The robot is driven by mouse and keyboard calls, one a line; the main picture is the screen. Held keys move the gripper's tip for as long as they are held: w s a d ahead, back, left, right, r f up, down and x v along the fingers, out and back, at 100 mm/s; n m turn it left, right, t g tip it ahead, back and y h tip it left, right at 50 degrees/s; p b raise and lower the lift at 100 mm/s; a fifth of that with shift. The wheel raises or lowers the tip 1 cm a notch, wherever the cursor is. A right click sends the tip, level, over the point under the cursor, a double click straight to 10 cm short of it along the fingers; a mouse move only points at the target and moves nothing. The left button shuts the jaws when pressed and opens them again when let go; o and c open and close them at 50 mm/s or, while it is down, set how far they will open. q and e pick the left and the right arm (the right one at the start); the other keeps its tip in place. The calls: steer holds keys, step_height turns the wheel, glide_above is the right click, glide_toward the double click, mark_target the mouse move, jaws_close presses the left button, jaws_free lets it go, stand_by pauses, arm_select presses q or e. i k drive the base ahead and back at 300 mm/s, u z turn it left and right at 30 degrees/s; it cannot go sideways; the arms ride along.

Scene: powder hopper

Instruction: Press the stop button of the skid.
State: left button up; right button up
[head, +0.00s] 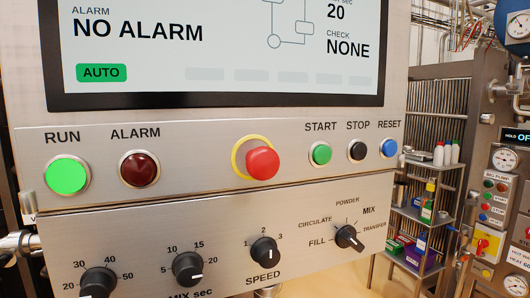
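The stop button (357,151) is a black round button in a metal ring under the label STOP, at the right of the panel's button row in the head view. The green start button (321,153) sits just left of it and the blue reset button (389,148) just right of it. A lit green RUN lamp (67,175) is at the far left, with a dark red ALARM lamp (140,168) beside it. Neither of my grippers shows in the head view.
A large red mushroom button (262,162) with a yellow ring sticks out left of the start button. Below are several black knobs, including a mode selector (349,237). The screen (215,50) above reads NO ALARM and AUTO. A shelf (425,215) with bottles stands behind at right.

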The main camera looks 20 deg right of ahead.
mark_target(359, 151)
steer(key=z, duration=1.25)
